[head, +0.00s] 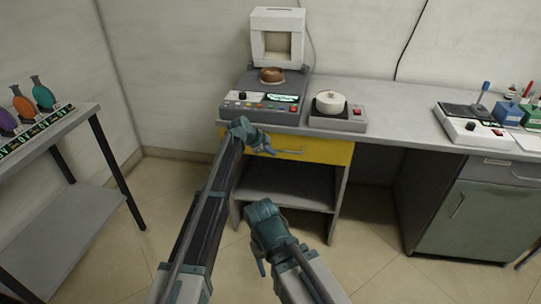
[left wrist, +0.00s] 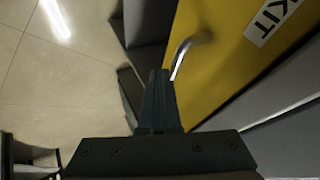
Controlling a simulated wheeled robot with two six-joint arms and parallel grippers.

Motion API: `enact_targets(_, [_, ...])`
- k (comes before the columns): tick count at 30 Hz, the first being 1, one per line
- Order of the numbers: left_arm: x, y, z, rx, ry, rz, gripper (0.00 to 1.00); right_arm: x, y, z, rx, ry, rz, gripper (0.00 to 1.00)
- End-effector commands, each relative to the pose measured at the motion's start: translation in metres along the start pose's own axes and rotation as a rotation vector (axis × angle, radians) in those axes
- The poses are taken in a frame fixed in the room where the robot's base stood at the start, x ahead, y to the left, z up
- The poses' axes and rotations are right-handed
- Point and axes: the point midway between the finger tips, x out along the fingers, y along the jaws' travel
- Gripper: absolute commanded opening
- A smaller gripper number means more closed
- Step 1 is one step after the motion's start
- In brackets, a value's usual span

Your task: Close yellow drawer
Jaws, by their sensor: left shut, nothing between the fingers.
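The yellow drawer (head: 325,151) is under the grey bench top, with a metal bar handle across its front. I cannot tell how far it stands out. In the left wrist view the yellow front (left wrist: 215,95) fills the upper right, with a white "KIT" label and the bent end of the metal handle (left wrist: 190,45). My left gripper (head: 268,149) is shut and empty at the left part of the drawer front. Its fingers (left wrist: 158,75) show close to the handle end; contact is unclear. My right gripper (head: 261,266) hangs lower, in front of the open shelf, apart from the drawer.
The grey bench (head: 397,130) carries a device with a control panel (head: 262,105), a small hotplate (head: 338,118) and a scale (head: 470,130). An open shelf (head: 290,187) lies below the drawer. A side table with coloured flasks (head: 43,95) stands left. The floor between is clear.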

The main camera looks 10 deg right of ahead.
Motion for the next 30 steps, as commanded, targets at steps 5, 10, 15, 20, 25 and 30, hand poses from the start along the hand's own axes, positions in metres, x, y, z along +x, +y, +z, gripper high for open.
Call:
enact_targets(5, [0.001, -0.002, 0.0, 0.0, -0.001, 0.0, 0.0, 0.0, 0.0, 0.0, 0.0, 0.0, 0.0, 0.58])
enact_targets(10, [0.002, -0.003, 0.0, 0.0, 0.0, -0.003, 0.0, 0.0, 0.0, 0.0, 0.0, 0.0, 0.0, 0.58])
enact_targets(15, [0.002, -0.005, 0.0, 0.0, 0.0, -0.005, 0.0, 0.0, 0.0, 0.0, 0.0, 0.0, 0.0, 0.58])
enact_targets(20, [0.002, -0.005, 0.0, -0.001, 0.001, -0.005, 0.0, 0.0, 0.0, 0.0, 0.0, 0.0, 0.0, 0.58])
enact_targets(25, [0.002, 0.0, -0.002, -0.001, 0.001, -0.004, 0.0, 0.001, 0.0, 0.0, 0.0, 0.0, 0.0, 0.58])
enact_targets(30, [-0.001, 0.018, -0.007, 0.0, 0.001, -0.001, 0.0, 0.004, 0.0, 0.0, 0.0, 0.0, 0.0, 0.58])
